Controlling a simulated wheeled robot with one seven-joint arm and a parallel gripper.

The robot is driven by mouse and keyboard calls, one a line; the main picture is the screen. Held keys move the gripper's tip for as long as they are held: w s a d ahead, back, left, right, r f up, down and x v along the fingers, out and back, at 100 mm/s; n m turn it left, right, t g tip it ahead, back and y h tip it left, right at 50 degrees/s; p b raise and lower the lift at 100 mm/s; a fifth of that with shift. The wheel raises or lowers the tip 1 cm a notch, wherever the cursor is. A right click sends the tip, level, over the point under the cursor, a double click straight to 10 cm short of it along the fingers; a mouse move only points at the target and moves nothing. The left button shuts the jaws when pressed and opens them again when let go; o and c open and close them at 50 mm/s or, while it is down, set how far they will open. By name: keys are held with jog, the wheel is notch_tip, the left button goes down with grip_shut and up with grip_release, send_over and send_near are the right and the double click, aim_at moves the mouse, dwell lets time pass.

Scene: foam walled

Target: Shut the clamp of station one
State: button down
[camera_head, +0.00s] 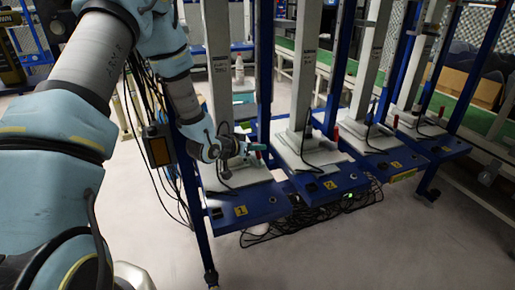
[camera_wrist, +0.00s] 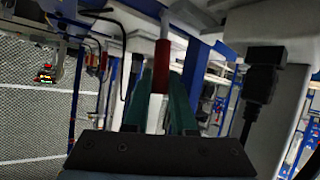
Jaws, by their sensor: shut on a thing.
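Station one (camera_head: 232,205) is the leftmost blue base marked "1", with a pale plate and a tall light column. My gripper (camera_head: 256,148) is beside that column, above the plate. In the wrist view its two teal fingers (camera_wrist: 162,108) are shut on the red handle (camera_wrist: 162,62) of the clamp, which sits between the fingertips. A pale metal rod extends from the handle. In the head view my gripper hides this handle, and the clamp's exact angle cannot be told.
Further stations stand in a row to the right, including station two (camera_head: 328,184), with red clamp handles (camera_head: 336,132) showing. Blue uprights (camera_head: 264,70) stand between columns. Black cables (camera_head: 318,220) lie on the floor below. Open grey floor (camera_head: 400,250) is in front.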

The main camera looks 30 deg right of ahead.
jog(key=shift+f, duration=0.1)
jog(key=c, duration=0.8)
grip_release()
jog(key=shift+o, duration=0.2)
notch_tip(320, 180, up, 10)
jog(key=shift+r+p, duration=0.1)
jog(key=shift+p, duration=0.75)
